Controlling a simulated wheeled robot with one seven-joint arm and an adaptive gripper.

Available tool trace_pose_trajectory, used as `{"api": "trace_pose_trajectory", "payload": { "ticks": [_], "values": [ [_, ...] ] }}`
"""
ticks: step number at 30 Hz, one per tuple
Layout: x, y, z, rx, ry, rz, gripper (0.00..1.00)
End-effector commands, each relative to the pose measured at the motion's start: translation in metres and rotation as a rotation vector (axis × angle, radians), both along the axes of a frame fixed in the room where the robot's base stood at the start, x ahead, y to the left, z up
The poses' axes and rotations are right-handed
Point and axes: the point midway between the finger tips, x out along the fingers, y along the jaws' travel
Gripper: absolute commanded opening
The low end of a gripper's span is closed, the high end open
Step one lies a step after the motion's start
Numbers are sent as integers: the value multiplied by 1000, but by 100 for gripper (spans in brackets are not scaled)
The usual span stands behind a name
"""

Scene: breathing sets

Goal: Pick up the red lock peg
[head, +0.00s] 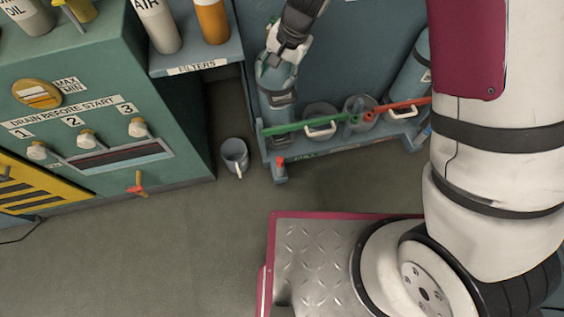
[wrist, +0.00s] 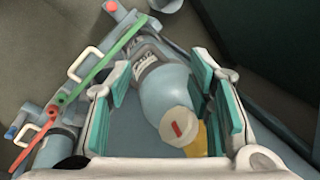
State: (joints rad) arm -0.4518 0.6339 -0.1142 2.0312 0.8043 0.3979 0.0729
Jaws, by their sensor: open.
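The red lock peg (head: 280,161) looks like a small red stub at the near left corner of the blue cylinder rack (head: 300,153). In the wrist view the red peg (wrist: 110,6) shows at the top edge, beyond the fingers. My gripper (head: 275,66) is above the left blue cylinder (head: 277,102), up and back from the peg. It is open, with its teal-padded fingers (wrist: 162,75) apart. The cylinder (wrist: 172,90), with a white top bearing a red mark, shows between them in the wrist view. I cannot tell whether the fingers touch it.
A green bar (head: 308,126) and a red bar (head: 405,104), with white handles, cross the rack front. A blue peg (wrist: 11,131) is at the other end. The green cabinet (head: 90,100) is further left.

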Motion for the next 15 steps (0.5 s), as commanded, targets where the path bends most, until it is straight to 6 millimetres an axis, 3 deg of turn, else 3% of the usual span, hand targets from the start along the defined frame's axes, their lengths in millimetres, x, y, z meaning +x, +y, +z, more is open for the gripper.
{"api": "trace_pose_trajectory", "payload": {
  "ticks": [5,15],
  "values": [
    [-4,10,-52,-33,40,-40,47],
    [-37,10,-208,-178,117,-165,47]
  ]
}}
